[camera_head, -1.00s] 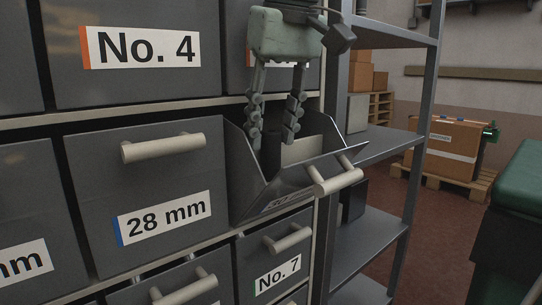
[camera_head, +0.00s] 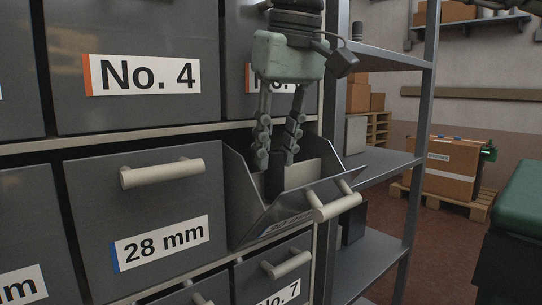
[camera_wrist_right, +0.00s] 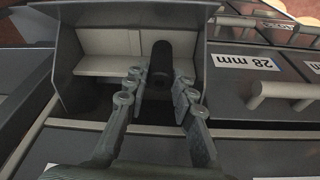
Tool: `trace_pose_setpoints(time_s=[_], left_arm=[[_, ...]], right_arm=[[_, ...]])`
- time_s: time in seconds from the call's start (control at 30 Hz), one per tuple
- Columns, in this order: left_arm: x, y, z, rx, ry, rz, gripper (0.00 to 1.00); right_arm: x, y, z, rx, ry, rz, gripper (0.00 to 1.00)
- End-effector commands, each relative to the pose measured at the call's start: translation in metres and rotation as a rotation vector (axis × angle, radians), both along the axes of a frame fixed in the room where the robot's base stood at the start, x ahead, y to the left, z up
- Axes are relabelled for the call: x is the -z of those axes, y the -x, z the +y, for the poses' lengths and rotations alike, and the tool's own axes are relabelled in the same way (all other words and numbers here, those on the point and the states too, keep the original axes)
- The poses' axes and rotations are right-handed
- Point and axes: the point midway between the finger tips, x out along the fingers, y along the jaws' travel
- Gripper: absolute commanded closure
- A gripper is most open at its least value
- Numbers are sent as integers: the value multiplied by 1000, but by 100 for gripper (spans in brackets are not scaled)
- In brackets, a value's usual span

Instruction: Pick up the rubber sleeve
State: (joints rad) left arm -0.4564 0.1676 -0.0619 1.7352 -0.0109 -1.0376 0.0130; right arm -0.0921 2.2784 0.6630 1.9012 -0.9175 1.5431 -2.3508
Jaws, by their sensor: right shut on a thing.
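The rubber sleeve (camera_head: 274,176) is a dark, black cylinder standing roughly upright in the pulled-out, tilted grey bin (camera_head: 239,190). My right gripper (camera_head: 277,160) reaches down into this bin from above and is shut on the sleeve. In the right wrist view the sleeve (camera_wrist_right: 161,57) shows its round open end beyond the fingertips (camera_wrist_right: 159,82), with one finger on each side. I cannot tell whether the sleeve still touches the bin floor. My left gripper is not in view.
A pale block or divider (camera_head: 303,173) is in the bin beside the sleeve. The bin's handle (camera_head: 335,206) sticks out in front. Closed drawers marked No. 4 (camera_head: 150,100) and 28 mm (camera_head: 190,215) stand to the left. A metal shelf rack (camera_head: 385,165) stands close on the right.

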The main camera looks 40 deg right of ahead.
Motion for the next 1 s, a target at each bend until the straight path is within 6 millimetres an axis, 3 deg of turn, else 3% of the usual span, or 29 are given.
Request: trace_pose_setpoints(time_s=[0.6, 1.0], left_arm=[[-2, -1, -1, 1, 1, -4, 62], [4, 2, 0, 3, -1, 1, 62]], right_arm=[[-59, 55, -90, 1, -3, -3, 100], [-73, 70, -114, 0, 0, 0, 100]])
